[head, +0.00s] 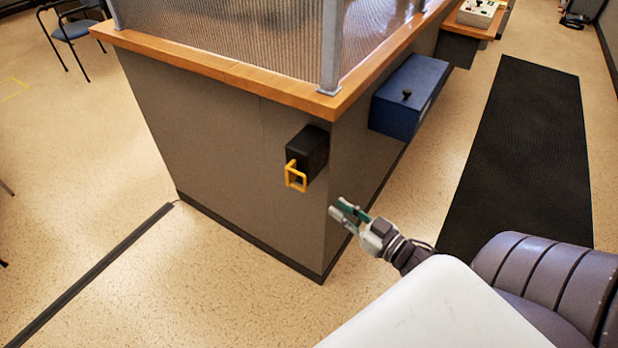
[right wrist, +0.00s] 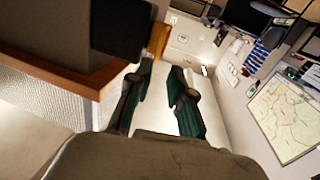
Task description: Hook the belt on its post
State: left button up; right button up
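The belt unit is a black box (head: 308,148) on the grey end panel of the counter, near its corner. A yellow loop (head: 295,177) sticks out of its front, and no strap shows drawn out. In the right wrist view, the black box (right wrist: 122,28) and part of the yellow loop (right wrist: 158,40) are just beyond the fingers. My right gripper (head: 340,207) is open and empty, below and right of the loop and apart from it. Its green-padded fingers also show in the right wrist view (right wrist: 163,67). My left gripper is not in view. I cannot make out a post.
The wood-topped counter (head: 224,71) carries a ribbed glass screen. A blue box (head: 408,96) juts from its right side. A black mat (head: 527,150) lies at right. A dark floor strip (head: 95,270) runs at lower left. The floor left of the counter is mostly clear.

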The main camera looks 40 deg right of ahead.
aim_at(305, 188)
jog(key=w, duration=0.4)
jog(key=w+a+p, duration=0.1)
jog(key=w, duration=0.3)
jog(key=w+a, duration=0.1)
jog(key=w, duration=0.3)
jog(key=shift+a+p, duration=0.15)
jog(key=shift+p, duration=0.2)
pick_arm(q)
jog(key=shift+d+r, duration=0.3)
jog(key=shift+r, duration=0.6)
pick_arm(e)
grip_shut()
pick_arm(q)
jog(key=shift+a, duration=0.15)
